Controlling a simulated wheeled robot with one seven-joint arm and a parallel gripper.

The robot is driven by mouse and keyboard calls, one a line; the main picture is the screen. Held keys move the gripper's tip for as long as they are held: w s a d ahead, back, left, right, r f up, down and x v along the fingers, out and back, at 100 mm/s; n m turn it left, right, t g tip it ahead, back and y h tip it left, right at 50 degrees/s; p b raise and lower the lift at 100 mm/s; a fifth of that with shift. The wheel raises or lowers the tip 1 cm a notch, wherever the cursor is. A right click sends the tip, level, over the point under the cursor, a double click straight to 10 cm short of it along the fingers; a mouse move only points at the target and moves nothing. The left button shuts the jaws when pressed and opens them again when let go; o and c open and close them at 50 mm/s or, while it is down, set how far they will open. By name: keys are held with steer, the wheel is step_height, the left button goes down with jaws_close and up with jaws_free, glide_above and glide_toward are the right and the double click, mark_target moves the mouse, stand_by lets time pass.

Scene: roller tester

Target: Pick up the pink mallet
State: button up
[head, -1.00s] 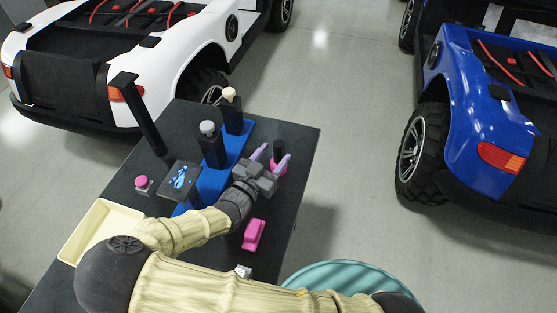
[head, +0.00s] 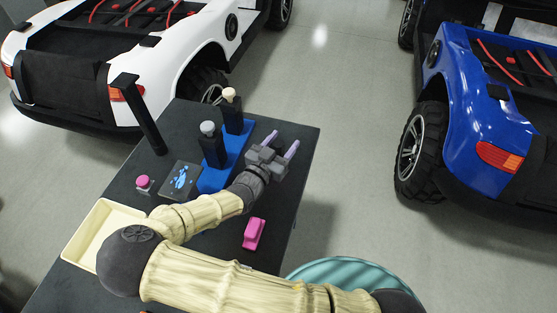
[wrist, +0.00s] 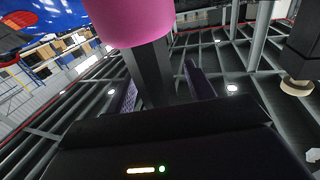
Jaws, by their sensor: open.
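The pink mallet shows large in the wrist view, its pink head (wrist: 130,18) at the top and its black handle (wrist: 148,70) running down towards my gripper. My gripper (wrist: 162,85) is open, with a purple finger to each side of the handle. I cannot tell whether a finger touches it.
The dark table (head: 190,120) bears a blue stand (head: 240,150) with a grey-topped tool (head: 210,148) and a cream-topped tool (head: 231,115). A pink block (head: 254,233), a pink button (head: 143,181), a small screen (head: 180,180) and a cream tray (head: 85,225) are nearby.

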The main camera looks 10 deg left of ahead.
steer(key=shift+c, duration=0.4)
jaws_close()
step_height(320, 180, up, 10)
stand_by(0.8)
steer(key=c, duration=0.8)
jaws_free()
jaws_close()
